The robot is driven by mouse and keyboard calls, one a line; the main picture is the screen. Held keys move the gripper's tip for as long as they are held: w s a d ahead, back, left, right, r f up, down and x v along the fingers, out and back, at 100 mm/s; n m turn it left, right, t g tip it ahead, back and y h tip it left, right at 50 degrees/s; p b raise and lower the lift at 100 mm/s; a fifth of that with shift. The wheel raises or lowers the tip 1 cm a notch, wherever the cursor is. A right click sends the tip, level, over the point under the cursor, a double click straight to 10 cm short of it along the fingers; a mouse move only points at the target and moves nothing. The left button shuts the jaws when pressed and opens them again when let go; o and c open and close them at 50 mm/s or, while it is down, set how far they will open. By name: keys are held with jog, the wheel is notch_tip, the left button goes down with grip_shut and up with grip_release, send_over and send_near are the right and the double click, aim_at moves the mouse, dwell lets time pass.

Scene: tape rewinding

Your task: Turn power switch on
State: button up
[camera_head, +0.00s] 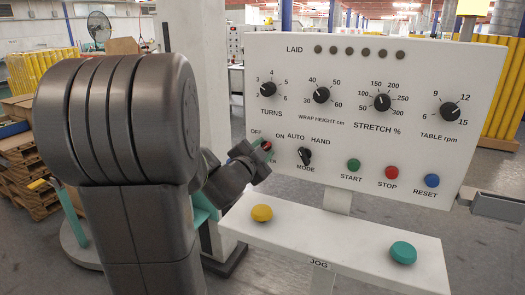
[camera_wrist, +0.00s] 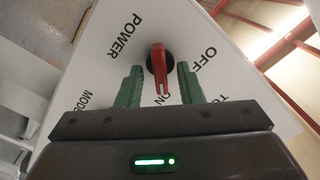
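The power switch (camera_wrist: 158,63) is a red lever on a dark round base on the white control panel (camera_head: 340,105). In the wrist view its lever points down the picture, toward the partly covered ON label; OFF is to its right. My gripper (camera_wrist: 160,72) has two green fingers, one on each side of the lever, with a gap showing on both sides. It is open and holds nothing. In the head view the red switch (camera_head: 267,146) shows small at the panel's lower left, partly hidden by my gripper, which also covers part of the POWER label.
The black mode knob (camera_head: 305,156) is just right of the switch. The START (camera_head: 354,165), STOP (camera_head: 391,172) and RESET (camera_head: 432,180) buttons are farther right. Below, a white shelf (camera_head: 330,240) carries yellow (camera_head: 262,213) and teal (camera_head: 403,252) jog buttons.

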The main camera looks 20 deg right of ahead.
jog(key=shift+s+a, duration=0.1)
jog(key=v, duration=1.3)
jog(key=shift+s+a, duration=0.2)
jog(key=x, duration=1.3)
jog(key=shift+w+d, duration=0.3)
